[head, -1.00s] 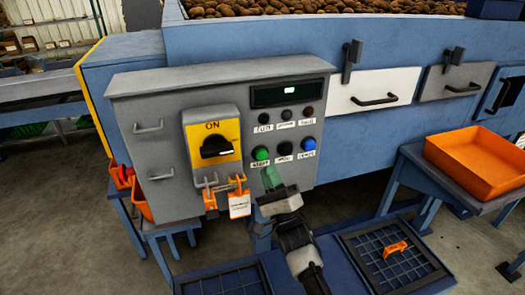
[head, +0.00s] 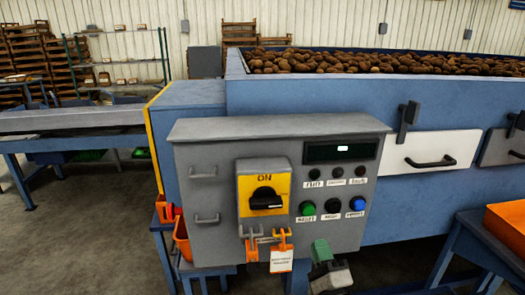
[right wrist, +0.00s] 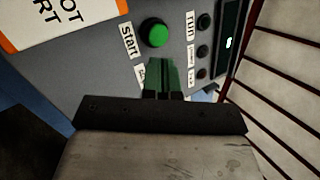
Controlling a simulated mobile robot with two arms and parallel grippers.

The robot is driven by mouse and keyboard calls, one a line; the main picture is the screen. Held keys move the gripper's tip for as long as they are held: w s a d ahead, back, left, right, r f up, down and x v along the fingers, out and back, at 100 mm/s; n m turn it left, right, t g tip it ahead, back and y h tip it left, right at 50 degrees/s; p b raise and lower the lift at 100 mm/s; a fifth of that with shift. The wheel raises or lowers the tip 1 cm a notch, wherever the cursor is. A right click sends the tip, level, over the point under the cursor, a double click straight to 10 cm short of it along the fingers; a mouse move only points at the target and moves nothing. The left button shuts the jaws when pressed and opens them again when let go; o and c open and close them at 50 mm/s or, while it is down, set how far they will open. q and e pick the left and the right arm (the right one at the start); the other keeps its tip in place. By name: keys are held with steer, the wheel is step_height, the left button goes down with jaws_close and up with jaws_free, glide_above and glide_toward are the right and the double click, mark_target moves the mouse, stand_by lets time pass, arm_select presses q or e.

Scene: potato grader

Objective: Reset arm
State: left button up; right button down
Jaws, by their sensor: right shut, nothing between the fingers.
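My right gripper (head: 321,250) is at the bottom of the head view, just below the control panel (head: 226,155). Its green fingers are shut with nothing between them. In the right wrist view the shut fingers (right wrist: 165,76) point toward the panel, just below the green start button (right wrist: 154,33). I cannot tell whether they touch the panel. In the head view the green button (head: 307,209) sits in a row with a black button (head: 333,206) and a blue button (head: 357,204). The yellow switch (head: 264,195) reads ON. My left gripper is not in view.
Orange locks and a tag (head: 281,260) hang under the switch. The blue grader (head: 300,103) holds potatoes behind the panel. An orange tray (head: 508,222) stands on a blue stand at right. Floor at left (head: 90,225) is open.

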steer(key=s+d+f+n+g+h, duration=0.2)
steer(key=s+f+n+g+h, duration=0.1)
steer(key=s+f+n+g, duration=1.1)
steer(key=s+n+g, duration=0.65)
steer(key=s, duration=1.05)
steer(key=s+f+x, duration=0.1)
steer(key=s+x, duration=0.2)
steer(key=x, duration=1)
steer(key=s+x, duration=0.3)
steer(key=x, duration=0.9)
steer(key=s+d+f+g, duration=0.1)
steer(key=s+d+f, duration=0.1)
steer(key=s+f, duration=0.6)
steer(key=s+d+f, duration=0.2)
steer(key=s+f, duration=0.7)
steer(key=shift+n+g+b, duration=0.3)
steer(key=shift+n+g, duration=0.05)
steer(key=shift+f, duration=0.1)
